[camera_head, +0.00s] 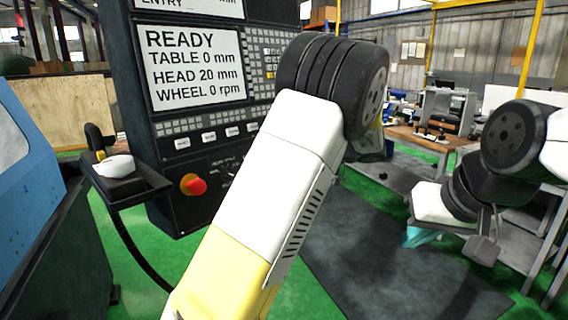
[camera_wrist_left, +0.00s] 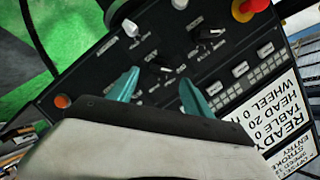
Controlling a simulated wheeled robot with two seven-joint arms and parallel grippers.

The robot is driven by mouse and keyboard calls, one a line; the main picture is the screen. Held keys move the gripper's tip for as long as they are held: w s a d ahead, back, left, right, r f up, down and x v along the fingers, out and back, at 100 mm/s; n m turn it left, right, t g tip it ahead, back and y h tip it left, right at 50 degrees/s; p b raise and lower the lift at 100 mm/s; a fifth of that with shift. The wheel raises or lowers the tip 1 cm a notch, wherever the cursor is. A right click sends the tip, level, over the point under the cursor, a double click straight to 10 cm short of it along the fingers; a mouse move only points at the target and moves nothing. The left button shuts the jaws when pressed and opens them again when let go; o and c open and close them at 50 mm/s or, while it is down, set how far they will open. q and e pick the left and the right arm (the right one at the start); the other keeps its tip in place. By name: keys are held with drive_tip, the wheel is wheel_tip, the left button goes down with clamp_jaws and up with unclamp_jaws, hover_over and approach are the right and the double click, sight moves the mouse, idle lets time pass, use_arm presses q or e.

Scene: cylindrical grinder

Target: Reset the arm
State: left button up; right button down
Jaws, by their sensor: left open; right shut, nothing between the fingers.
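My left arm (camera_head: 262,165), white and yellow with a dark ribbed joint (camera_head: 333,75), rises across the middle of the head view. It hides part of the control panel, and its gripper fingers are not clear there. In the left wrist view my left gripper (camera_wrist_left: 159,78) has two teal fingers spread apart, empty, in front of the panel's knobs. My right arm comes in from the right edge of the head view, bent downward. My right gripper (camera_head: 420,238) shows small teal fingers below its white body, shut and empty, above the floor and mat.
The black control cabinet (camera_head: 205,175) carries a READY screen (camera_head: 195,65) and a red stop button (camera_head: 193,184). A small black shelf (camera_head: 125,185) holds a white object (camera_head: 115,166). A blue machine (camera_head: 25,170) stands left. A workbench (camera_head: 425,138) is behind on the right; a dark floor mat (camera_head: 385,265) is clear.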

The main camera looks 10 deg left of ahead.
use_arm(q)
drive_tip(key=shift+s+d+r, duration=0.15)
drive_tip(key=shift+s+d, duration=0.05)
drive_tip(key=shift+d, duration=0.25)
drive_tip(key=s+a+f+m+g+h, duration=0.1)
drive_tip(key=s+a+f+g+h, duration=0.1)
drive_tip(key=s+a+h, duration=0.3)
drive_tip(key=s+a+f+g+h, duration=0.1)
drive_tip(key=s+a+f+h, duration=0.15)
drive_tip(key=s, duration=0.55)
drive_tip(key=s+d+r+m+t+h, duration=0.1)
drive_tip(key=s+h, duration=0.3)
drive_tip(key=s, duration=0.4)
drive_tip(key=s+d+r+m+t+h, duration=0.1)
drive_tip(key=s+d+r+t+h, duration=0.2)
drive_tip(key=s, duration=0.6)
drive_tip(key=shift+s+d+m+h, duration=0.25)
drive_tip(key=shift+d+m+h, duration=0.1)
drive_tip(key=shift+d+m, duration=0.1)
